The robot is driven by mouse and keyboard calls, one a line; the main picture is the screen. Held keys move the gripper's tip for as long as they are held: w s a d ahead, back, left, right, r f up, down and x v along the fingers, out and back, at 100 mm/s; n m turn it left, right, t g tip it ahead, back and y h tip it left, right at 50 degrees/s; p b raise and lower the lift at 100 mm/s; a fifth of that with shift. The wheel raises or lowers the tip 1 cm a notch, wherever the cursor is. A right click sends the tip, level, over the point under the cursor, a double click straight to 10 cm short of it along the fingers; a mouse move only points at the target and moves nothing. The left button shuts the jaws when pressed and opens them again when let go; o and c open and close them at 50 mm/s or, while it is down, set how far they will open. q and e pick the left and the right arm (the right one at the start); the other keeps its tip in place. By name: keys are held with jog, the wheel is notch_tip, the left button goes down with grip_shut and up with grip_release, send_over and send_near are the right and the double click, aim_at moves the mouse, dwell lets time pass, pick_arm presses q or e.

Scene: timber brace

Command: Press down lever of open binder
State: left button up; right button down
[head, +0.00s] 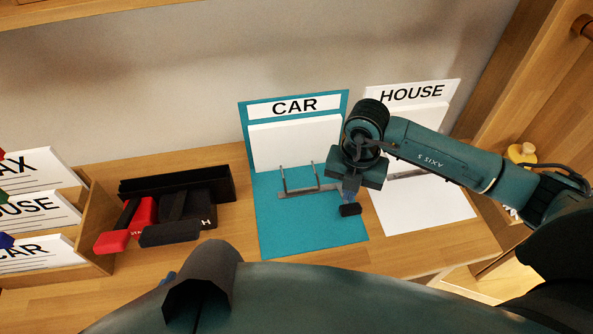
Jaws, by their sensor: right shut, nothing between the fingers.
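A teal open binder (268,222) labelled CAR lies on the wooden desk, its labelled cover leaning up at the back. Its metal ring mechanism (299,191) has two upright prongs standing up from a flat bar. Any lever at the bar's right end is too small or hidden to make out. My right gripper (350,210) points down over the right part of the teal binder, just right of the ring bar. It is shut and empty. I cannot tell whether it touches the binder. My left gripper is not in view.
A white binder (425,210) labelled HOUSE stands open to the right, partly behind my right arm. A black tray (226,184) with red and black desk tools is at left. A wooden holder (98,215) with labelled folders stands at far left.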

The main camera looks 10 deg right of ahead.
jog(key=shift+s+f, duration=0.25)
jog(key=shift+s, duration=0.45)
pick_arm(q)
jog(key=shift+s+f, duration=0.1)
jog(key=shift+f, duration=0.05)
pick_arm(e)
jog(key=shift+f, duration=0.15)
pick_arm(q)
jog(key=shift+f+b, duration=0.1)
jog(key=shift+b, duration=0.2)
pick_arm(e)
jog(key=shift+s+f, duration=0.1)
jog(key=shift+f, duration=0.1)
jog(key=shift+r, duration=0.1)
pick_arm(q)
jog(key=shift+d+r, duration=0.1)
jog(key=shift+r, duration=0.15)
pick_arm(e)
jog(key=shift+a, duration=0.1)
